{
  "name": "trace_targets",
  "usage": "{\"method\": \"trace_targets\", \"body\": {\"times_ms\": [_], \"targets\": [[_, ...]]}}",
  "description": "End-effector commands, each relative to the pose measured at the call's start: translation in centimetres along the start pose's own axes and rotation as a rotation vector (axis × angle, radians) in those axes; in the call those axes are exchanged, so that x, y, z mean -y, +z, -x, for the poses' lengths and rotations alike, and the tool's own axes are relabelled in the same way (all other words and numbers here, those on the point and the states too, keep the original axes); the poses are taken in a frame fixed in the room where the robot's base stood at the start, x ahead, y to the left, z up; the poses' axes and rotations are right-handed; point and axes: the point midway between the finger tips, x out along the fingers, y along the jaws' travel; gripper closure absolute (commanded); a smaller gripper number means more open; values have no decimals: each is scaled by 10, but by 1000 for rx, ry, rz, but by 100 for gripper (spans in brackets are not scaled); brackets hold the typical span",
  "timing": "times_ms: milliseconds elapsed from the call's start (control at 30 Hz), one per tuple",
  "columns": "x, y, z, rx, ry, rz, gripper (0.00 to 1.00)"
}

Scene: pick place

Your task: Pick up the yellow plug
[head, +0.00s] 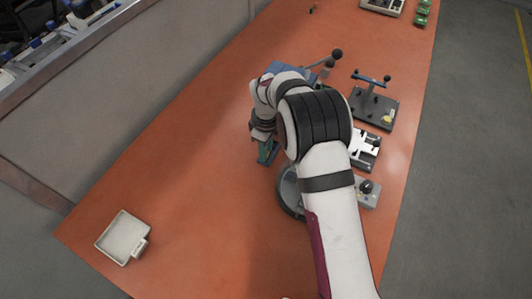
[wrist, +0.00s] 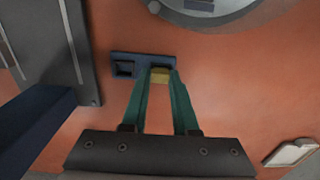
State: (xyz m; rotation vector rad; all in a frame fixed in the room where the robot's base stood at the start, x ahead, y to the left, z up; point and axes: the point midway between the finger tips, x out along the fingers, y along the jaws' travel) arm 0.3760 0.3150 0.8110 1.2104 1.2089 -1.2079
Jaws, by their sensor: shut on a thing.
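An empty square socket (wrist: 124,69) is in the block's left part. My gripper (wrist: 160,73) is shut on the plug. In the head view my gripper (head: 267,154) points down over the table, left of the round grey device, and the plug is hidden.
A whitish square tray (head: 123,238) sits at the table's lower left. A round grey device (head: 287,190) stands close to my gripper, partly behind my arm. Dark clamp fixtures (head: 373,108) and small devices line the right side. The orange table (head: 190,170) is clear on the left.

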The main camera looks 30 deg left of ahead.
Motion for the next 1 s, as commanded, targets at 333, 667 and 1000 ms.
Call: {"method": "trace_targets", "body": {"times_ms": [333, 667, 1000], "targets": [[-1, 0, 24, -1, 2, 0, 100], [-10, 57, 76, -1, 1, -5, 100], [-18, 125, 99, 2, -3, -7, 100]]}}
